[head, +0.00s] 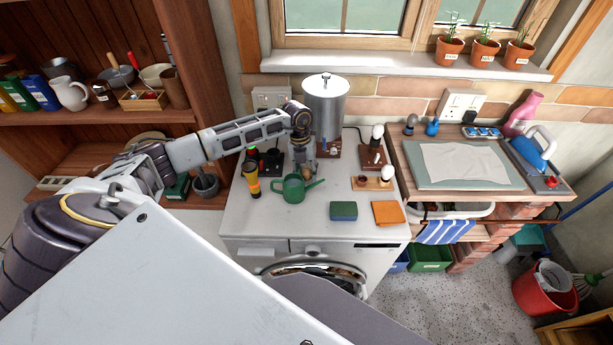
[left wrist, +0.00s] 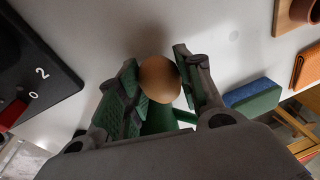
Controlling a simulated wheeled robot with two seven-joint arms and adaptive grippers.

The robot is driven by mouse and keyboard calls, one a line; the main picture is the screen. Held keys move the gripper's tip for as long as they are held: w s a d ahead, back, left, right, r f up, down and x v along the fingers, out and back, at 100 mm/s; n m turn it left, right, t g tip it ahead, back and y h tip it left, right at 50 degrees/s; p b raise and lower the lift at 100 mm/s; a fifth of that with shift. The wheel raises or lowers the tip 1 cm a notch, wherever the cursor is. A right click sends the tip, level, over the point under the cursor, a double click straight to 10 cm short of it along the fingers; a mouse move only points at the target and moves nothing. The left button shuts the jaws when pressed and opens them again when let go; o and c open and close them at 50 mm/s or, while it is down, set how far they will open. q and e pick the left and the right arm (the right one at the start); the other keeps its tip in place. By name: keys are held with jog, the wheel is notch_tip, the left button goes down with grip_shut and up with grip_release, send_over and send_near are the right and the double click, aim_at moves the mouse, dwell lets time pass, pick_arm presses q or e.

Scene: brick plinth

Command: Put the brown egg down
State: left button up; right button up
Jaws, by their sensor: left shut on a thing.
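The brown egg (left wrist: 159,80) is gripped between the green-padded fingers of my left gripper (left wrist: 158,88) in the left wrist view. A white surface with a soft shadow lies behind it; I cannot tell whether the egg touches that surface. In the head view my left gripper (head: 303,168) points down over the white washing machine top (head: 250,220), just behind the green watering can (head: 293,189). The egg cannot be made out there. My right gripper is not in view.
A metal urn (head: 326,100) stands behind my gripper. A yellow-and-black torch (head: 252,180) stands left of the can. A green-and-blue sponge (head: 343,211), an orange cloth (head: 388,212) and wooden blocks with white bulb shapes (head: 373,183) lie to the right. The front left of the top is clear.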

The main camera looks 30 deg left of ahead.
aim_at(306, 170)
pick_arm(q)
notch_tip(306, 170, up, 9)
jog(key=shift+f+b, duration=0.1)
jog(key=shift+b, duration=0.5)
jog(key=shift+s, duration=0.2)
dwell(0.5)
